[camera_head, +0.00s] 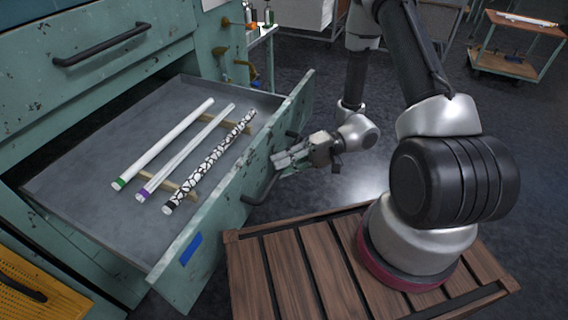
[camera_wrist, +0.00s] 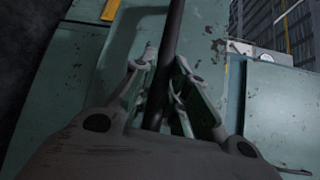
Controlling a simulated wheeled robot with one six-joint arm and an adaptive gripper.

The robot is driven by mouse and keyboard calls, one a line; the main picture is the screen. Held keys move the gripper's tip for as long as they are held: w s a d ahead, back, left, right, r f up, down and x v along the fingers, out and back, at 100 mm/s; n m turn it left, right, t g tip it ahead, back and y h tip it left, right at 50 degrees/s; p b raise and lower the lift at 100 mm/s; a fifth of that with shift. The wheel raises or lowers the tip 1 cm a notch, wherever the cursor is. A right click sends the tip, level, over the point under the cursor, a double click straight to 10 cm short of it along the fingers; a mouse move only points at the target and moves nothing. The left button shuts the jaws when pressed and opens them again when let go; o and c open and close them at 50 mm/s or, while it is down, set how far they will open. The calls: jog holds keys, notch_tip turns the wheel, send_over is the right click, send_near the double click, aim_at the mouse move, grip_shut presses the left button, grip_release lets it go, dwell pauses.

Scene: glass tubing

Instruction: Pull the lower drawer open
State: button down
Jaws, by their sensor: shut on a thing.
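The lower drawer (camera_head: 197,262) stands pulled out from the green cabinet, with its grey floor in view. Its black bar handle (camera_head: 262,188) is on the front face. My gripper (camera_head: 285,161) is at that handle, partly seen from the side. In the wrist view, the dark handle bar (camera_wrist: 172,50) runs between the two fingers of my gripper (camera_wrist: 165,95), which are shut on it. Inside the drawer, a green-ended tube (camera_head: 165,143), a purple-ended tube (camera_head: 186,150) and a black-and-white patterned tube (camera_head: 210,160) lie side by side on wooden strips.
A closed upper drawer with a black handle (camera_head: 102,44) is above. A slatted wooden platform (camera_head: 290,270) stands below my arm. A yellow perforated panel (camera_head: 38,292) is at lower left. A cart (camera_head: 510,62) stands far right, with open floor before it.

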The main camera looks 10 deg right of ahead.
jog(key=c, duration=1.4)
grip_release()
jog(key=d, duration=0.4)
jog(key=w+d+r, duration=0.1)
jog(key=d, duration=0.6)
jog(key=shift+w+d+r, duration=0.3)
jog(key=shift+w+d, duration=0.05)
jog(key=shift+d, duration=0.05)
jog(key=s+d+f+m+g+h, duration=0.2)
jog(key=s+d+m+g, duration=0.15)
jog(key=s, duration=0.25)
jog(key=s+d+r+h, duration=0.3)
jog(key=d+r+h, duration=0.3)
jog(key=r+h, duration=0.15)
jog(key=r+n+t+h, duration=0.1)
jog(key=r+t+h, duration=0.1)
jog(key=r, duration=0.5)
jog(key=s+d+r+n+t+h, duration=0.1)
jog(key=r+t, duration=0.3)
jog(key=r, duration=0.4)
jog(key=s+r+n+t+h, duration=0.1)
jog(key=r+t+h, duration=0.2)
jog(key=r, duration=0.4)
jog(key=shift+s+d+r+n+t+h, duration=0.25)
jog(key=shift+t+h, duration=0.1)
jog(key=shift+t, duration=0.2)
